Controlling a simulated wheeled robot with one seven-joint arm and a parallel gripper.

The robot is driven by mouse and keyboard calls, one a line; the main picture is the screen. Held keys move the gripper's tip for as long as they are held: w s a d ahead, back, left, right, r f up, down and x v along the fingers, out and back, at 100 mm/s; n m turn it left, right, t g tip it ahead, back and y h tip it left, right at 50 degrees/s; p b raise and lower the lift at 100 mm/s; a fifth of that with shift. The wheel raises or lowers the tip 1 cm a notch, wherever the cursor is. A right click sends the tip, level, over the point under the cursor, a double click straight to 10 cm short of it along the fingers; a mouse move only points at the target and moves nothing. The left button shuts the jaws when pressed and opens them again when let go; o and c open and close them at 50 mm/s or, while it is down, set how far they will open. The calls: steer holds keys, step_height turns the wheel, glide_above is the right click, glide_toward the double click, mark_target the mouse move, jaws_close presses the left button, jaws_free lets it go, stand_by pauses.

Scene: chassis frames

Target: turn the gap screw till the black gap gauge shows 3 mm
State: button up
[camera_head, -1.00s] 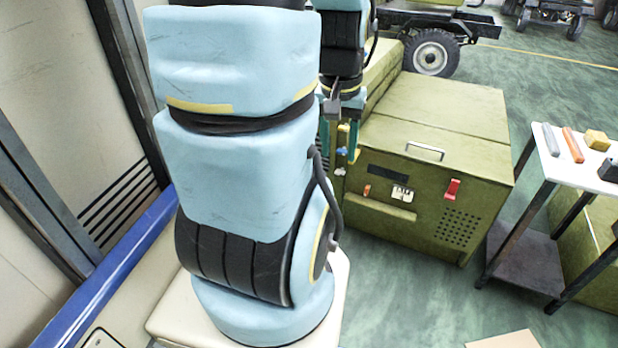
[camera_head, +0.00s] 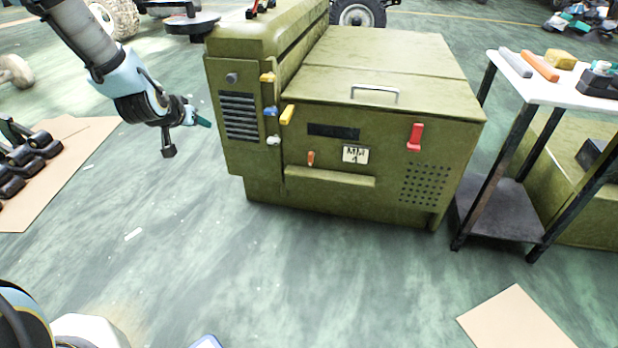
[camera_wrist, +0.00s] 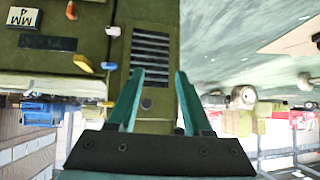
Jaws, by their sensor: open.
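The green machine (camera_head: 400,90) has a black bar-shaped window (camera_head: 333,131) on its front; I read no figure on it. A white plate (camera_head: 355,154) beside it reads "MM", and in the wrist view the plate (camera_wrist: 22,16) appears upside down with a 4. A dark round knob (camera_head: 232,77) sits above the louvres on the left panel; I cannot tell whether it is the gap screw. The knob (camera_wrist: 146,104) shows between my fingers in the wrist view. My gripper (camera_head: 206,122) is open and empty, left of the panel and apart from it.
Yellow (camera_head: 287,115), blue (camera_head: 270,111) and white (camera_head: 273,140) small handles stick out beside the knob panel. A red lever (camera_head: 416,137) is at right. A white-topped table (camera_head: 545,90) with several items stands right.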

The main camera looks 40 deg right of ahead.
steer(key=s+d+f+m+h+b, duration=0.2)
steer(key=s+d+f+h+b, duration=0.2)
steer(key=d+f+b, duration=0.75)
steer(key=t+h+b, duration=0.3)
steer(key=h+b, duration=0.1)
steer(key=b, duration=0.4)
glide_toward(310, 158)
steer(key=b+x, duration=0.3)
steer(key=x, duration=0.7)
steer(key=shift+w+d+f+b, duration=0.1)
steer(key=shift+d+b, duration=0.1)
steer(key=shift+b, duration=0.1)
steer(key=shift+w+d, duration=0.25)
steer(key=shift+d, duration=0.1)
jaws_close()
